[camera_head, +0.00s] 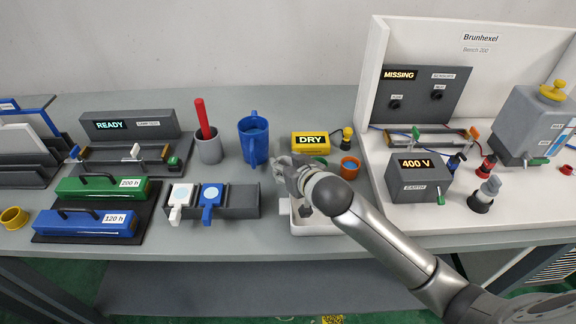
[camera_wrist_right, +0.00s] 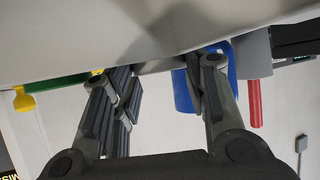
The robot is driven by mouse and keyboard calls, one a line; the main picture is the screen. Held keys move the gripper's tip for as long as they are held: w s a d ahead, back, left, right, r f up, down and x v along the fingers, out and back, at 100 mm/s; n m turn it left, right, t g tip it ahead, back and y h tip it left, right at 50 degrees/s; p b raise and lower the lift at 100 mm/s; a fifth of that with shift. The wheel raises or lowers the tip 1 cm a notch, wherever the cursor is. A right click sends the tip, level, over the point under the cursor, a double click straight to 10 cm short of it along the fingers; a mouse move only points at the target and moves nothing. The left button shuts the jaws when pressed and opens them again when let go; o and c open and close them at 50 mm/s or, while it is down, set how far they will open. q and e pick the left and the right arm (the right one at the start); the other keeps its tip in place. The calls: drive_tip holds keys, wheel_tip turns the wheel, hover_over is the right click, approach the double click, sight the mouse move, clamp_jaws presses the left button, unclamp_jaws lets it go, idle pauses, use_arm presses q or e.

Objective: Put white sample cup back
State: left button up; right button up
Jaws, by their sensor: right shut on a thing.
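My right gripper (camera_head: 283,170) is behind and right of the rack, near the blue mug. It also shows in the right wrist view (camera_wrist_right: 165,90). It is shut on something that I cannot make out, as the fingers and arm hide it. My left gripper is not in view.
A blue mug (camera_head: 253,140) and a grey holder (camera_head: 208,150) with a red stick stand close behind. A white tray (camera_head: 301,229) lies partly under my right arm. The yellow DRY box (camera_head: 310,142) and the white-walled bench (camera_head: 480,226) are to the right.

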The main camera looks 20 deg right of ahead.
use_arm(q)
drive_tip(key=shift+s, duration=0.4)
use_arm(e)
drive_tip(key=shift+f, duration=0.15)
drive_tip(key=o, duration=1)
drive_tip(key=shift+o, duration=0.2)
drive_tip(key=shift+r, duration=0.2)
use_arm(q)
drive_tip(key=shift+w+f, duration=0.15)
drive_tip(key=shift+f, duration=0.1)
use_arm(e)
drive_tip(key=v, duration=1.2)
drive_tip(key=shift+s+f, duration=0.1)
